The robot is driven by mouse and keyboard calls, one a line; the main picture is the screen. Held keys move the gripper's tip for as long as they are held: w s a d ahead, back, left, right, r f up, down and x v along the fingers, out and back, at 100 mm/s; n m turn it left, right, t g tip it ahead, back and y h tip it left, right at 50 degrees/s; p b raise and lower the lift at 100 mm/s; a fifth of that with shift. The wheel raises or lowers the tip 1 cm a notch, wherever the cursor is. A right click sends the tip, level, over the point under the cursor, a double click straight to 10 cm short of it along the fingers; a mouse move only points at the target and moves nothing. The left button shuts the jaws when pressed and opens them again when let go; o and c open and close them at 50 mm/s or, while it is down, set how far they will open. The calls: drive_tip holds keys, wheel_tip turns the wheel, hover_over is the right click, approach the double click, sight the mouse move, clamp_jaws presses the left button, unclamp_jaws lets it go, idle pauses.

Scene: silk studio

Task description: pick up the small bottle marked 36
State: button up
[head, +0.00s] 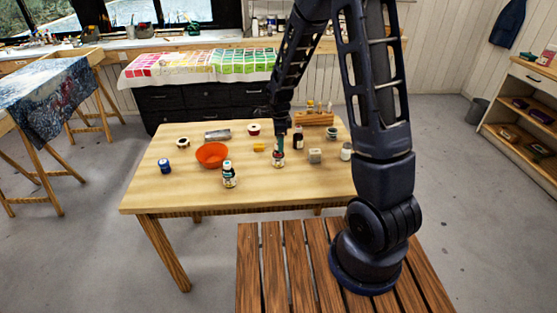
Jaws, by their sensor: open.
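Several small bottles and jars stand on the wooden table; their numbers are too small to read, so I cannot tell which is marked 36. A small bottle with a pale label (278,159) stands near the table's middle. My gripper (279,144) is open and points down directly over this bottle, its tips at or very near the bottle's top; I cannot tell whether they touch. Another bottle, dark with a white label (229,178), stands nearer the front edge. A dark bottle (298,140) and a pale one (346,152) stand to the right.
The wooden table (150,196) also holds an orange bowl (212,155), a blue jar (165,167), a yellow block (259,148), a grey block (315,156), a metal tin (217,134) and a wooden rack (314,119). The table's front left is clear.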

sight(278, 155)
drive_tip(key=shift+a+f, duration=0.2)
drive_tip(key=shift+f, duration=2.1)
drive_tip(key=c, duration=1.4)
